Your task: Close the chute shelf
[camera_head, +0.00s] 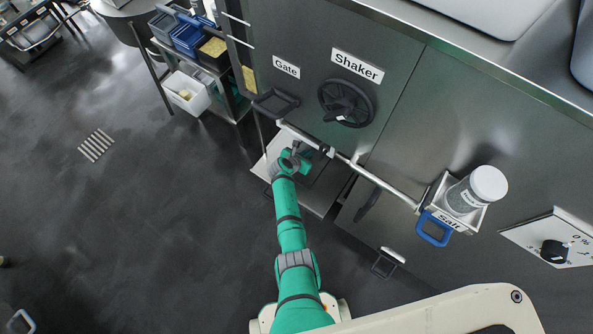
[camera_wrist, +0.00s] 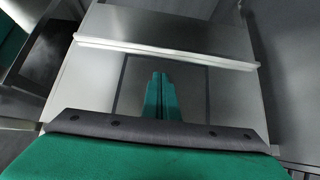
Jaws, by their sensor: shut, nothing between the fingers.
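The chute shelf (camera_head: 322,198) is a pale metal panel that sticks out from the lower front of the steel machine, below the Shaker wheel. My green arm reaches over it, and its wrist hides part of it. In the wrist view a grey metal panel (camera_wrist: 85,88), which looks like this shelf, has a raised white strip across it. My gripper (camera_wrist: 160,76) has its two green fingers together and empty in front of this panel, with the tips just below the strip. I cannot tell whether they touch it.
A black Shaker wheel (camera_head: 346,103) and a Gate handle (camera_head: 276,103) are on the machine front. A metal rail (camera_head: 385,184) runs toward a salt jar (camera_head: 476,190) in a holder. A cart with bins (camera_head: 187,40) stands at upper left.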

